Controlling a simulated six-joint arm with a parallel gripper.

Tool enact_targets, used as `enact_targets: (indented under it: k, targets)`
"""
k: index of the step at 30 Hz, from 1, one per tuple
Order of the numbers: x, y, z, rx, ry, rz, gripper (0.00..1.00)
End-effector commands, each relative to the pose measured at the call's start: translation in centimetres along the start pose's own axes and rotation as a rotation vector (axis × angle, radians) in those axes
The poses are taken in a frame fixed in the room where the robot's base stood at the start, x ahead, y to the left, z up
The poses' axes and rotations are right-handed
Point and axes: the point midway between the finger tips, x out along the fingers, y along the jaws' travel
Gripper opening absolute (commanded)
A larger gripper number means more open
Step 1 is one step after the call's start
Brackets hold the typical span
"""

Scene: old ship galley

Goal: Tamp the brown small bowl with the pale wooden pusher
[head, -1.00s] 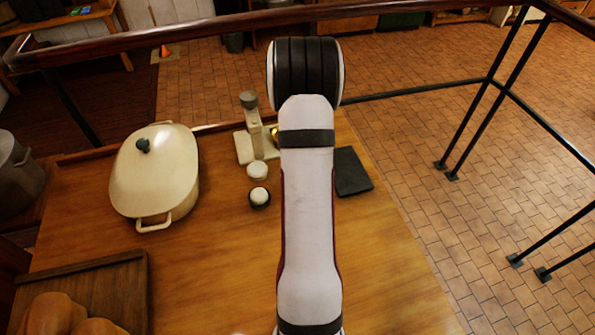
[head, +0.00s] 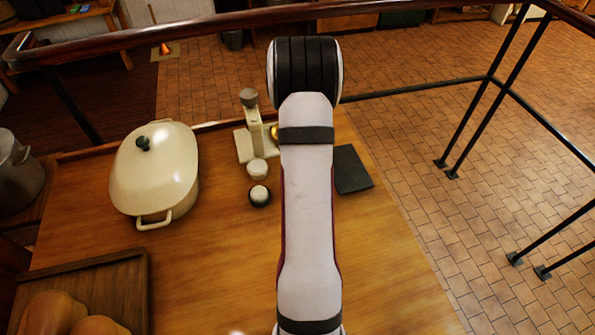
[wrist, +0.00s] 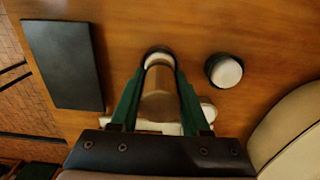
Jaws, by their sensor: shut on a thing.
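In the wrist view my gripper (wrist: 156,100) has its green fingers shut on the pale wooden pusher (wrist: 158,88), a tan cylinder pointing down at the table. Just past the pusher's far end shows a small round vessel with a dark rim and pale inside (wrist: 157,52). It is mostly hidden by the pusher, so its brown colour and any contact are unclear. A similar dark small bowl with a white top (wrist: 225,71) stands apart to the right; it also shows in the head view (head: 260,196). In the head view my arm hides the gripper and pusher.
A pale stand with a post (head: 249,120) and a small white cup (head: 257,170) stand behind the dark bowl. A dark flat slab (head: 352,170) lies right of my arm. A cream lidded pot (head: 155,175) and a board with loaves (head: 115,290) occupy the left. The front middle is clear.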

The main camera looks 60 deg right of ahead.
Motion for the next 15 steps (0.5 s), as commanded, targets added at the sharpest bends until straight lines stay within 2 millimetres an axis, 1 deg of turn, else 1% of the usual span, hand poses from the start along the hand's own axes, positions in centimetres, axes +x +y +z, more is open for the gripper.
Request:
enact_targets:
  k: [15]
  targets:
    - [0.67, 0.0, 0.0, 0.0, -0.001, 0.0, 0.0]
